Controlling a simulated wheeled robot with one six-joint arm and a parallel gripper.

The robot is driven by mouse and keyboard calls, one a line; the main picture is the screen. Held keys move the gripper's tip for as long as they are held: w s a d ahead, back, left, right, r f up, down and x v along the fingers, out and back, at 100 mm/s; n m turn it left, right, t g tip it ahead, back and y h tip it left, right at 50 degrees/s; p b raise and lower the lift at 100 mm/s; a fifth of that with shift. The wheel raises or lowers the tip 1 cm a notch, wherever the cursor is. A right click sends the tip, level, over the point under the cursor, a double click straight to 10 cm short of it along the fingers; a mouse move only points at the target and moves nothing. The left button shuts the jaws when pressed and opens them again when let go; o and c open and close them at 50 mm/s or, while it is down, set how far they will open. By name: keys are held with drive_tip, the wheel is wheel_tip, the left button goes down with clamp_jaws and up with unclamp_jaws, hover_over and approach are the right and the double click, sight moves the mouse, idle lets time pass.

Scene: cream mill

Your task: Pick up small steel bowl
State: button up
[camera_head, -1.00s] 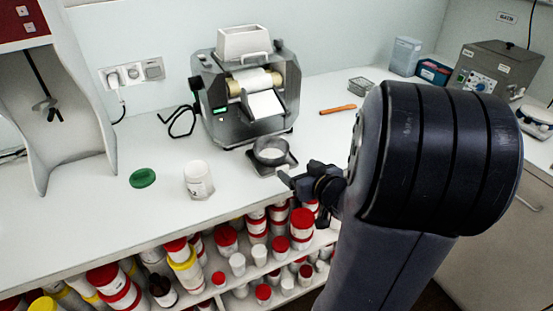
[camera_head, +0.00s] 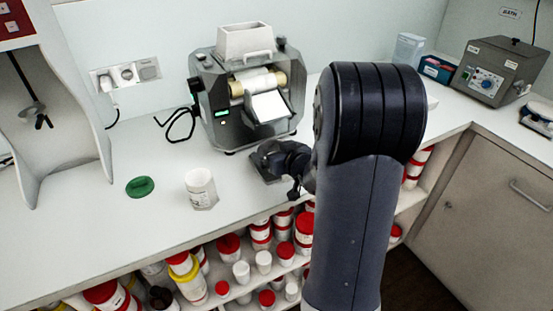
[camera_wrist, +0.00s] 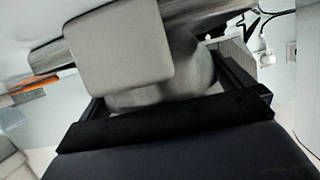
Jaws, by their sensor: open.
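The small steel bowl is hidden behind my gripper (camera_head: 264,158) in the head view. In the wrist view a grey, rounded surface that looks like the bowl (camera_wrist: 190,77) lies between my two open fingers. I cannot tell whether the fingers touch it. My gripper reaches in low over the counter, in front of the mill (camera_head: 248,95). The dark base (camera_head: 259,174) that the bowl stood on is mostly covered by the gripper.
The mill's pale outlet plate (camera_wrist: 118,47) is close above the bowl in the wrist view. A white jar (camera_head: 200,188) and a green lid (camera_head: 140,187) stand to the left on the counter (camera_head: 95,220). Several red-lidded jars fill the shelf below.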

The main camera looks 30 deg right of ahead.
drive_tip(key=shift+c, duration=0.6)
drive_tip(key=c, duration=0.6)
drive_tip(key=shift+r, duration=0.15)
